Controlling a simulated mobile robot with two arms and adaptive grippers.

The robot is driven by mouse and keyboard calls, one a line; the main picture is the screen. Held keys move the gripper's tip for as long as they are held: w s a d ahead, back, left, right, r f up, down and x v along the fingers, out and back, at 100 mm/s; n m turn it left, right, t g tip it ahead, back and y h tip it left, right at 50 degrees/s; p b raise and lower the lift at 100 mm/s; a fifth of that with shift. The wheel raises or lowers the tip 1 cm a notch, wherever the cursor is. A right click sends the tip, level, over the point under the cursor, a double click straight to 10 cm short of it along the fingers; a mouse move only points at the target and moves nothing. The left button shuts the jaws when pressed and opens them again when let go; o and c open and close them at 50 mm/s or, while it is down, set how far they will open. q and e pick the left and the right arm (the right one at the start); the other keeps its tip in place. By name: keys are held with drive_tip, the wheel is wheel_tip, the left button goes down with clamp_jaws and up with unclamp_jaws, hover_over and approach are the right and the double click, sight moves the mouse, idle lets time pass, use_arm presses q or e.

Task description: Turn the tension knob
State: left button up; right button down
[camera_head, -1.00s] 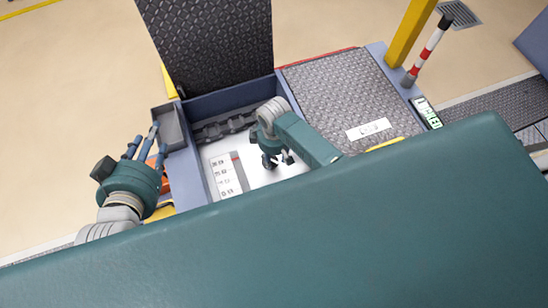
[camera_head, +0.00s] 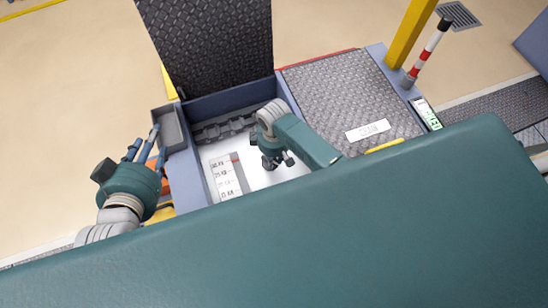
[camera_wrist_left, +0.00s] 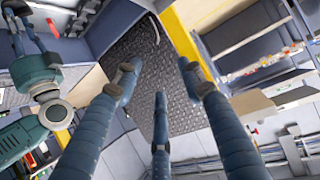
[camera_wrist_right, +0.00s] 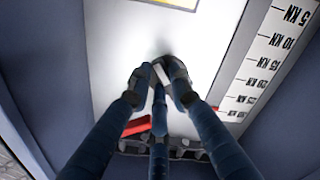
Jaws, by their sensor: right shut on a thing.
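My right gripper (camera_head: 272,163) reaches down into the open compartment in the head view. Its fingers also show in the right wrist view (camera_wrist_right: 160,80), drawn together and shut on the tension knob. The knob (camera_wrist_right: 166,62) is a small dark form at the white plate, mostly hidden by the fingertips. A white force scale (camera_head: 227,178) with kN marks lies left of the gripper; it also shows in the right wrist view (camera_wrist_right: 268,65). A red pointer (camera_wrist_right: 137,126) shows beside the fingers. My left gripper (camera_head: 143,145) is open and empty outside the compartment's left side.
A raised tread-plate lid (camera_head: 208,45) stands behind the compartment. A chain (camera_head: 225,126) runs along its back. A small grey tray (camera_head: 168,128) is at its left edge. A closed tread-plate cover (camera_head: 350,95) and a yellow post (camera_head: 410,35) stand to the right.

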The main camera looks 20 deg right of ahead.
drive_tip(key=shift+w+d+r+n+p, duration=0.1)
drive_tip(key=shift+w+r+n+p, duration=0.05)
drive_tip(key=shift+n+p, duration=0.85)
drive_tip(key=n+p, duration=0.1)
drive_tip(key=n, duration=0.1)
drive_tip(key=shift+w+n, duration=0.15)
drive_tip(key=shift+n, duration=0.55)
use_arm(q)
drive_tip(key=s+a+f+g+y, duration=0.1)
drive_tip(key=s+f+g, duration=0.3)
drive_tip(key=s, duration=0.4)
drive_tip(key=s+a+f+g+y+p, duration=0.1)
drive_tip(key=s+a+f+g, duration=0.3)
drive_tip(key=s, duration=0.4)
drive_tip(key=shift+a+f, duration=0.15)
drive_tip(key=shift+f, duration=0.1)
use_arm(e)
drive_tip(key=shift+w+n, duration=0.15)
drive_tip(key=shift+n, duration=0.75)
drive_tip(key=c, duration=1.6)
unclamp_jaws()
drive_tip(key=shift+o, duration=0.2)
